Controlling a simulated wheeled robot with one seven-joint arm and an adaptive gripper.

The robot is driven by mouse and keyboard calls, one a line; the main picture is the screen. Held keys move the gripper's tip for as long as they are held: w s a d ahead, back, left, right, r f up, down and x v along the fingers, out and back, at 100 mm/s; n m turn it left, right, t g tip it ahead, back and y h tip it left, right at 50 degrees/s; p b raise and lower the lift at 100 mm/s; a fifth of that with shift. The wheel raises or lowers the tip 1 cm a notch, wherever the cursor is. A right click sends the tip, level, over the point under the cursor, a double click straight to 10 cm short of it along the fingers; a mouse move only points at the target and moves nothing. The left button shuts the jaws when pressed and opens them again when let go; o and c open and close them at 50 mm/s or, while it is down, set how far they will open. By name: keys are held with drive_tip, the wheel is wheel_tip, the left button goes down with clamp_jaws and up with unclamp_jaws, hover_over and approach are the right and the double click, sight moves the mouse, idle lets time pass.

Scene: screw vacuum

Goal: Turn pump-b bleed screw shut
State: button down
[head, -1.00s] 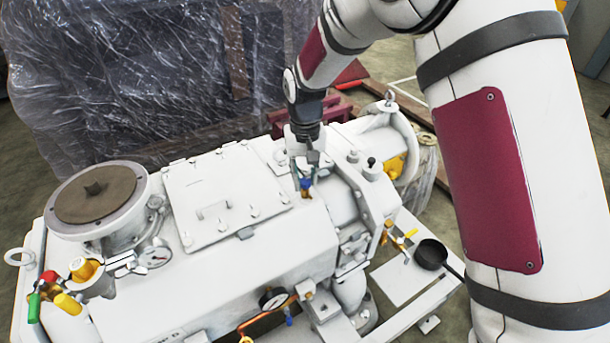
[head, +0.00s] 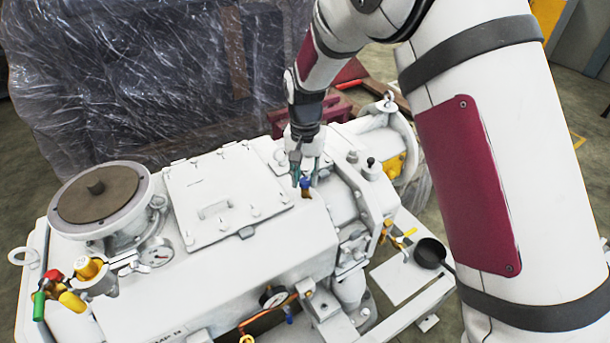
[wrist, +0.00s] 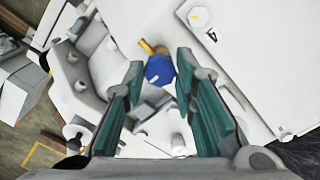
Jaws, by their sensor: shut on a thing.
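The bleed screw has a blue hexagonal head (head: 306,183) and a brass side spout, and sits on top of the white pump housing. In the wrist view its blue head (wrist: 159,70) lies between my fingertips, with the brass spout (wrist: 152,47) pointing up and left. My gripper (head: 305,177) reaches down from above, with its green-padded fingers on either side of the head. It also shows in the wrist view (wrist: 160,74), shut on the blue head. The fingers hide part of the screw in the head view.
A flat bolted cover (head: 212,190) lies left of the screw. A pressure gauge (head: 273,297) with copper pipe and a second blue fitting (head: 289,314) are lower down. Yellow, red and green handles (head: 70,282) stand at left. A black cup (head: 430,254) sits at right.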

sight(305, 181)
drive_tip(key=c, duration=1.3)
unclamp_jaws()
wheel_tip(305, 181, up, 12)
